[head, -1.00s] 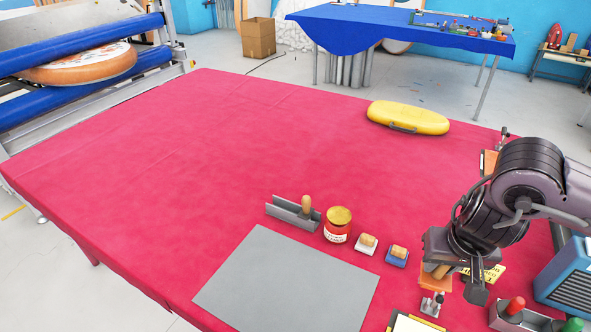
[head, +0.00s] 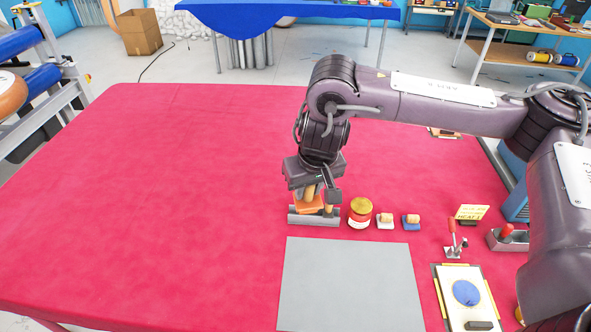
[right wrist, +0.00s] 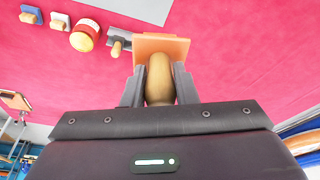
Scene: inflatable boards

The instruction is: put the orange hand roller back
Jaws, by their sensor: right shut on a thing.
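The orange hand roller, with an orange head (head: 309,203) and a wooden handle, is in my right gripper (head: 318,188). The gripper is shut on the handle. The right wrist view shows the wooden handle (right wrist: 158,80) between the fingers, with the flat orange head (right wrist: 174,44) beyond them. The roller hangs at the grey metal rack (head: 303,219), overlapping it in the head view; I cannot tell whether they touch. The rack (right wrist: 124,35) also bears another wooden handle (right wrist: 117,47), beside the orange head. My left gripper is not in view.
A grey sheet (head: 350,285) lies in front. The red table (head: 150,200) is clear to the left.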

